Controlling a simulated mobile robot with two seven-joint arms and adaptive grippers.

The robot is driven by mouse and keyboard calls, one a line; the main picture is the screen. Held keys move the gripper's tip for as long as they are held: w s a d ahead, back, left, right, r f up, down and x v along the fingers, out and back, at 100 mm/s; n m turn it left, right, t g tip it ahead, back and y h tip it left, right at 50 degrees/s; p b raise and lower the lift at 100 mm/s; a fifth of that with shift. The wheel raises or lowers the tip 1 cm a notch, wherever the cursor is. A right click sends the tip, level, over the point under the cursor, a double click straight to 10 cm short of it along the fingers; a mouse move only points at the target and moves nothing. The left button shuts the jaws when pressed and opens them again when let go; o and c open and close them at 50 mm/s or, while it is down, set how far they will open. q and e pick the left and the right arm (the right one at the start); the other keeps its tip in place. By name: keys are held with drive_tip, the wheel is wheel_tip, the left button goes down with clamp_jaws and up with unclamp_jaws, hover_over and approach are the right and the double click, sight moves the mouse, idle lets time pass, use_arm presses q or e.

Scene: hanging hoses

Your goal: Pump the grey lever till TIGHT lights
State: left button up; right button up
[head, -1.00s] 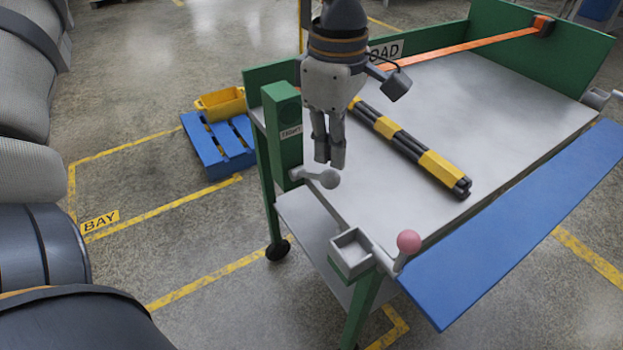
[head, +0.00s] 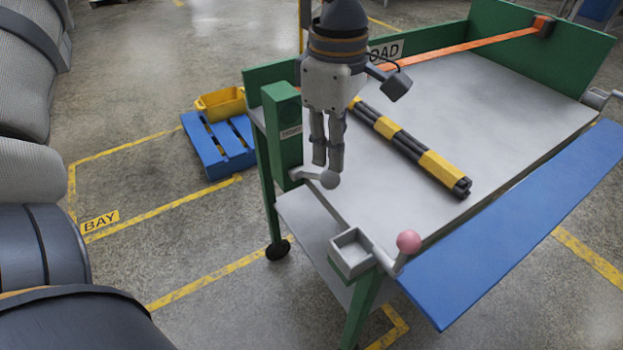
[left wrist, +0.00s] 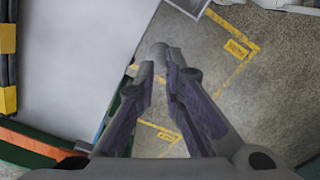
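The grey lever (head: 305,174) reaches out from the green post (head: 283,150) at the table's near left corner and ends in a round grey knob (head: 329,180). A small label, hard to read now, is on the post, with a dark, unlit round lamp (head: 289,112) above it. My left gripper (head: 327,163) points down just above the knob, its fingers a little apart. In the left wrist view, a grey rounded end (left wrist: 158,52), probably the knob, shows at the fingertips; I cannot tell whether they touch. My right gripper is not in view.
Striped black-and-yellow bars (head: 415,148) lie on the grey tabletop (head: 490,95). An orange strap (head: 460,47) crosses the back. A pink-knobbed lever (head: 408,243) and small grey tray (head: 350,253) are at the front, beside a blue panel (head: 520,225). A blue pallet (head: 217,145) stands left.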

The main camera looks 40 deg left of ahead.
sight(336, 183)
use_arm(q)
drive_tip(key=shift+f, duration=0.1)
drive_tip(key=shift+f, duration=1.05)
drive_tip(key=shift+s+d+f, duration=0.15)
drive_tip(key=shift+d+f, duration=0.2)
drive_tip(key=shift+f, duration=0.4)
drive_tip(key=shift+s+d+f, duration=0.15)
drive_tip(key=shift+d+f, duration=0.15)
drive_tip(key=shift+f, duration=0.4)
drive_tip(key=shift+s+d+f, duration=0.1)
drive_tip(key=shift+d+f, duration=0.15)
drive_tip(key=shift+f, duration=0.5)
drive_tip(key=shift+d+f, duration=0.25)
drive_tip(key=shift+f, duration=0.45)
